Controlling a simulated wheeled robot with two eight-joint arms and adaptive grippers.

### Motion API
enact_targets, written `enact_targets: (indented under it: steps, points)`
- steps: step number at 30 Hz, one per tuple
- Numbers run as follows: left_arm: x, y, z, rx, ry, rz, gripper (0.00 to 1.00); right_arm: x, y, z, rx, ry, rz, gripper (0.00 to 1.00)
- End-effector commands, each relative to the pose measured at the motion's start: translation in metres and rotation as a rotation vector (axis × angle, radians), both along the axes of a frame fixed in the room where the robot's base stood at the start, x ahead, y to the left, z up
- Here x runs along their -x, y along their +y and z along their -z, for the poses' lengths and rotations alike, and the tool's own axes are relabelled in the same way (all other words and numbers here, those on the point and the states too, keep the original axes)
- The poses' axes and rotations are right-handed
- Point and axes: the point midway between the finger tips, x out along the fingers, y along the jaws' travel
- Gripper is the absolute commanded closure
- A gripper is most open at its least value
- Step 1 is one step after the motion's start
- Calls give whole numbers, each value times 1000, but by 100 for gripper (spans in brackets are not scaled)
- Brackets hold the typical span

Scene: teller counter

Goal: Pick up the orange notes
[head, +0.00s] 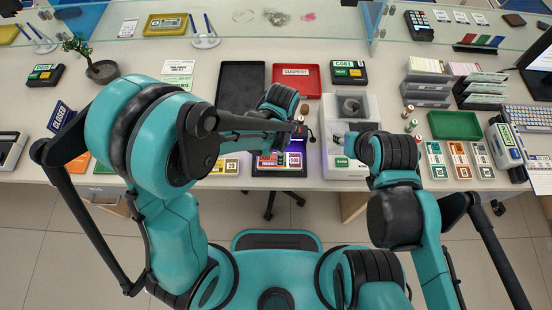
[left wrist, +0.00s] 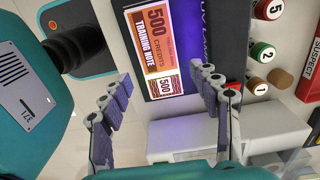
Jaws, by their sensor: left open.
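The orange notes (left wrist: 157,40), marked 500 credits training note, lie on a dark lamp unit (left wrist: 205,20) with a purple glow in the left wrist view. My left gripper (left wrist: 161,76) is open, its fingers on either side of the notes' lower end, with nothing held between them. Whether the fingers touch the notes cannot be told. In the head view my left gripper (head: 304,132) is over the lamp unit (head: 280,166), and the arm partly hides it. My right gripper (head: 342,140) is over the white machine; its fingers are too small to read.
A white machine (head: 332,108) stands right of the lamp unit. A red suspect tray (head: 297,89) and a dark tray (head: 241,80) lie behind. Numbered cylinders (left wrist: 262,52) stand near the notes. A green tray (head: 455,125) and banknote stacks (head: 460,160) are at right.

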Motion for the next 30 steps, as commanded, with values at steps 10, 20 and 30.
enact_targets:
  steps: [10, 20, 30]
  points:
    - [3, 3, 52, 1, -2, -3, 38, 0, 0, 25, 0, 0, 0, 60]
    - [3, 3, 67, 1, -2, -4, 38, 0, 0, 29, 0, 0, 0, 60]
    - [3, 3, 66, 1, -2, -4, 80, 0, 0, 29, 0, 0, 0, 60]
